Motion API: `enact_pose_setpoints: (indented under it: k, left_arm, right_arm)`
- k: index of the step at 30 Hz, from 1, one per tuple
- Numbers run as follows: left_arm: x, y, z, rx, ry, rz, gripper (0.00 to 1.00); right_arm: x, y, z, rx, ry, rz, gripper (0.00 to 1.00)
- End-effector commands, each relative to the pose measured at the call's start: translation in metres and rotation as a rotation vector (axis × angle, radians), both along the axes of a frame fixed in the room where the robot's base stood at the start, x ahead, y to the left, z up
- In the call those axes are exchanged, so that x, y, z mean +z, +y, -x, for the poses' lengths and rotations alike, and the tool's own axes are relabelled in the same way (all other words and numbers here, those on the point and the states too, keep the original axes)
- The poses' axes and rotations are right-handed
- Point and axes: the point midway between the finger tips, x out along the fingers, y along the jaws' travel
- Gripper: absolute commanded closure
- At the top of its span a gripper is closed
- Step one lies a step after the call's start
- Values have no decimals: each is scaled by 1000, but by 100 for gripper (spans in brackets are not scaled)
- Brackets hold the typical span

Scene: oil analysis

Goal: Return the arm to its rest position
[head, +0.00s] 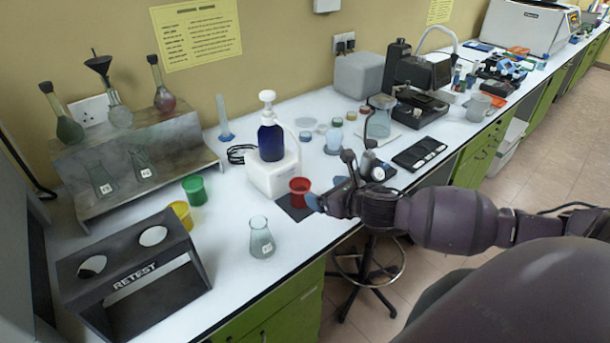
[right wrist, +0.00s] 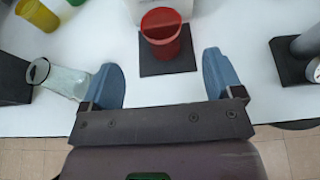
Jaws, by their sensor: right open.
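My right arm comes in from the right in the head view, with its gripper (head: 311,201) just above the bench beside a red cup (head: 299,187). In the right wrist view my right gripper (right wrist: 166,85) is open and empty, its two blue fingers spread wide. The red cup (right wrist: 161,35) stands upright on a dark square mat (right wrist: 168,66), beyond the fingertips and apart from them. My left gripper is not in view.
A glass flask (head: 261,238) stands near the front edge, left of my right gripper. A white block (head: 272,176) carries a blue pump bottle (head: 270,138). A black RETEST box (head: 140,290), yellow cup (head: 181,215) and green cup (head: 195,190) stand left. A stool (head: 368,268) is below the bench.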

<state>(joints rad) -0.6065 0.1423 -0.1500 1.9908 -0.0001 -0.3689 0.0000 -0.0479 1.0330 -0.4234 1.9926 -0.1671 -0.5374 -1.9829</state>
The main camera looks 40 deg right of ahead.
Motion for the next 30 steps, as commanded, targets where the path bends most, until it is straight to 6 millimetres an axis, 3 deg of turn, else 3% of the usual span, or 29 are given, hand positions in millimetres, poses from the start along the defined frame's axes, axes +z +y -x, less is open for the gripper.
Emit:
enact_pose_setpoints:
  k: [7,11,20,30]
  left_arm:
    - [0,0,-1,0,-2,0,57]
    - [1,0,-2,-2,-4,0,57]
    - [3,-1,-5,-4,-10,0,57]
    - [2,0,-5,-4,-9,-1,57]
  right_arm:
    - [-1,1,1,-6,3,-12,14]
    - [-9,10,10,-79,28,-129,14]
    - [-41,50,69,-563,159,-801,14]
    - [-60,82,153,-1283,216,-1537,14]
